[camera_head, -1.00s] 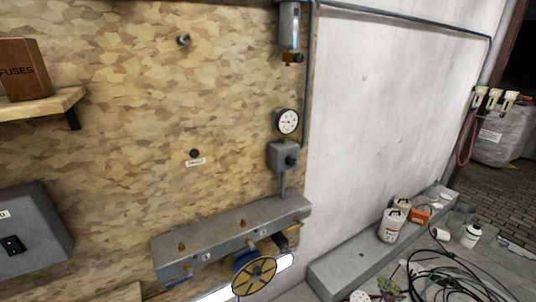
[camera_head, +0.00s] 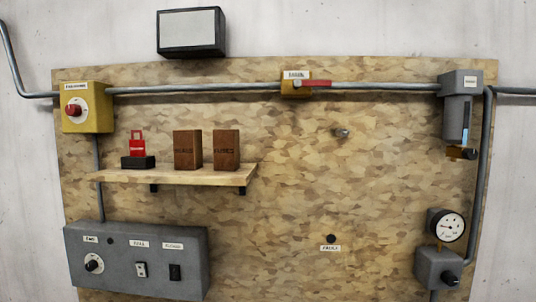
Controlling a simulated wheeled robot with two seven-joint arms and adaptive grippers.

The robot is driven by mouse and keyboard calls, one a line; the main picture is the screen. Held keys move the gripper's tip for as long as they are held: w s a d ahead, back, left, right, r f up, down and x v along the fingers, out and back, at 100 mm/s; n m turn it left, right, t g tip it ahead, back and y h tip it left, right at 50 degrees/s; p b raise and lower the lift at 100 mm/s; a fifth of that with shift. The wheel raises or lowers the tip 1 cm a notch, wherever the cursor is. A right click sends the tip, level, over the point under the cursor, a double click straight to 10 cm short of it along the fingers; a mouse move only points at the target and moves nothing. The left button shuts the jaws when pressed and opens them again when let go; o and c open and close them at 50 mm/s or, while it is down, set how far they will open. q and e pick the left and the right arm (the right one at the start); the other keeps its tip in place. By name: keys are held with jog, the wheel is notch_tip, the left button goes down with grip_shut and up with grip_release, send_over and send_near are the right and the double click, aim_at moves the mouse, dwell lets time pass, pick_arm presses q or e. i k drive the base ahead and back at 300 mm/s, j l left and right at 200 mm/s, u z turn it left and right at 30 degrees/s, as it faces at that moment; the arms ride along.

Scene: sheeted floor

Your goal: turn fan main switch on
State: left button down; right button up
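A yellow switch box (camera_head: 99,120) hangs at the upper left of the wooden board, with a red rotary knob (camera_head: 74,110) on a pale plate. Its label is too small to read surely. Below it, a grey control box (camera_head: 190,275) carries a black rotary knob on a white dial (camera_head: 93,264), a small switch in a white plate (camera_head: 141,270) and a black rocker switch (camera_head: 175,272). Small labels sit above them; I cannot tell surely which one names the fan main switch. Neither of my grippers is in view.
A wooden shelf (camera_head: 200,176) between the two boxes holds a red padlock-shaped item (camera_head: 137,145) and two brown boxes (camera_head: 187,150). A red lever (camera_head: 316,83) sits on the top pipe. A gauge (camera_head: 449,227) and grey regulator box (camera_head: 437,268) are at right.

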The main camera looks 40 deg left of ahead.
aim_at(72, 109)
jog(key=u, duration=2.4)
